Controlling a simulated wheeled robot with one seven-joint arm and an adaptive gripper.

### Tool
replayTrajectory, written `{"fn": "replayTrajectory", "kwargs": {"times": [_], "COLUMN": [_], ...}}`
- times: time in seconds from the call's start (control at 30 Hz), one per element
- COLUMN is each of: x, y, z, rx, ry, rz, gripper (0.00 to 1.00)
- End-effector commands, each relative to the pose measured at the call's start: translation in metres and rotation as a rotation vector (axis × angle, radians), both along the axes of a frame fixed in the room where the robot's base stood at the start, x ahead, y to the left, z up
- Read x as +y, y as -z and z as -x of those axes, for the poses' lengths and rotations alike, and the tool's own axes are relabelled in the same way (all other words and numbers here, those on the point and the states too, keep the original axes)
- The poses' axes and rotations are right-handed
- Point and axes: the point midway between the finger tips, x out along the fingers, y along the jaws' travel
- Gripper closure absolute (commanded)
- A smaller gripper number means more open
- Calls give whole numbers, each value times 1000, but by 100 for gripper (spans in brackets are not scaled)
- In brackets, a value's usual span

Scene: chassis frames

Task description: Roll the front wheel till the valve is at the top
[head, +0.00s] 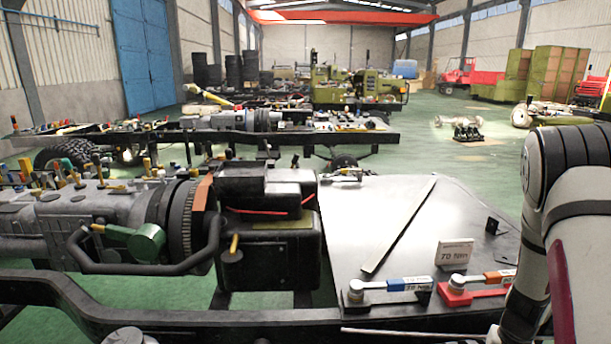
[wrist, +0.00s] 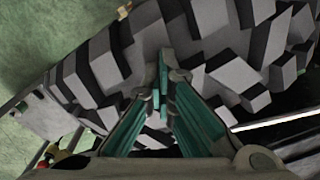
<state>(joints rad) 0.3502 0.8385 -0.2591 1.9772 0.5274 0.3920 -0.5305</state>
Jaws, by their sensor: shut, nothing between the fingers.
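The front wheel's tyre (wrist: 115,60) fills the upper part of the wrist view, with chunky grey tread blocks and dark grooves. My gripper (wrist: 163,88) is shut, its teal-lined fingers together over the tread. I cannot tell whether the fingertips touch the rubber. The valve does not show in either view. In the head view my arm comes down at the right edge, and my gripper is out of that picture.
A metal plate on the chassis (head: 400,225) carries a "70 Nm" sign (head: 454,253), a blue-handled wrench (head: 390,286) and a red tool (head: 470,288). An engine (head: 100,215) stands at left. Green floor lies between the chassis frames.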

Motion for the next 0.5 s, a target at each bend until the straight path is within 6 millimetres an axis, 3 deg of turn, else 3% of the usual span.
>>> {"fn": "replayTrajectory", "kwargs": {"times": [0.5], "x": [-13], "y": [0], "z": [1], "rx": [4], "ry": [0], "rz": [0], "gripper": [100]}}
